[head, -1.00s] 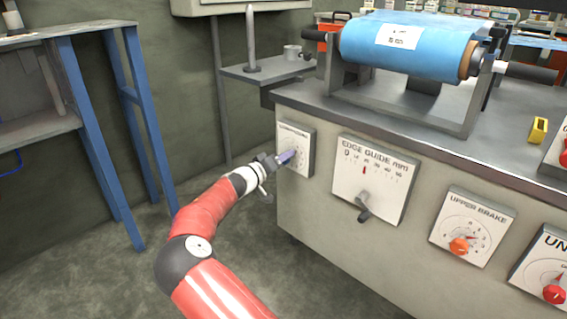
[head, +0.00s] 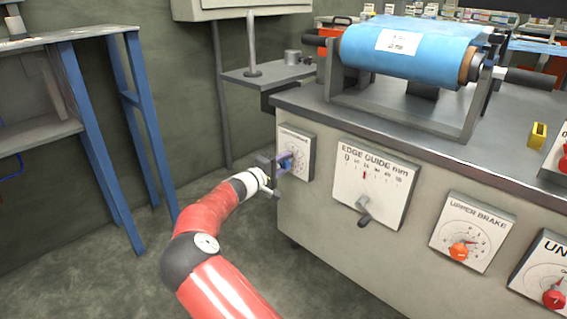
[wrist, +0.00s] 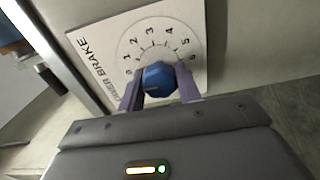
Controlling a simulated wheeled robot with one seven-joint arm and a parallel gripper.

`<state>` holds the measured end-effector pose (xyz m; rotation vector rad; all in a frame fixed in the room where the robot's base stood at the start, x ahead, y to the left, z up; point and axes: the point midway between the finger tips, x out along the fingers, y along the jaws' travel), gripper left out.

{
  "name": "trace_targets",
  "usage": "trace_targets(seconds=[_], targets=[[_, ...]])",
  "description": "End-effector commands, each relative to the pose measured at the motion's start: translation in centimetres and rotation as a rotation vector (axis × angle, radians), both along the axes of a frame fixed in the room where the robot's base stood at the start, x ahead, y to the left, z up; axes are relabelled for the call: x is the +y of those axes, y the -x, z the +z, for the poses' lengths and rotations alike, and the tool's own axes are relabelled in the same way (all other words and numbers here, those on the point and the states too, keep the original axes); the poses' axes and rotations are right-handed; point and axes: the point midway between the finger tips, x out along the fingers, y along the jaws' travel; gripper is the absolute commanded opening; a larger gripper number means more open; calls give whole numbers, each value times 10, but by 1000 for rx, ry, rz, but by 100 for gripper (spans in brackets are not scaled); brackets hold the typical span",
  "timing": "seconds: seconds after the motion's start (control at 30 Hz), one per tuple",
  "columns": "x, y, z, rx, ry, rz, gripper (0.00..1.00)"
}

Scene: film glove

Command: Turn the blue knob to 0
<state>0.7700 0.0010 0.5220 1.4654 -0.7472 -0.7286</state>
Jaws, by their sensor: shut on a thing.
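The blue knob (wrist: 158,79) sits at the middle of a white dial plate (wrist: 187,22) in the wrist view. Numbers from 0 to 6 run around it, with 0 at its left and 6 at its right. My gripper (wrist: 158,86) is shut on the knob, one purple finger on each side. I cannot make out a pointer mark on the knob.
The edge guide plate (head: 392,172) with its grey lever is just right of the dial. Farther right is the upper brake plate (head: 480,213) with an orange knob. A blue film roll (head: 385,58) lies above on the bench. Open floor lies left, before a blue-legged table (head: 85,170).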

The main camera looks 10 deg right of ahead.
Motion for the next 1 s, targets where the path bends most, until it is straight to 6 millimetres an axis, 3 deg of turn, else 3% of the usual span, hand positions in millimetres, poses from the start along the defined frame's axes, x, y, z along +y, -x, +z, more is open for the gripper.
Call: trace_targets(seconds=[0.6, 0.63, 0.77, 1.0], targets=[[1, -1, 0, 33, 26, 4, 11], [1, -1, 0, 33, 26, 4, 36], [1, -1, 0, 33, 26, 3, 53], [0, 0, 0, 33, 24, 1, 55]])
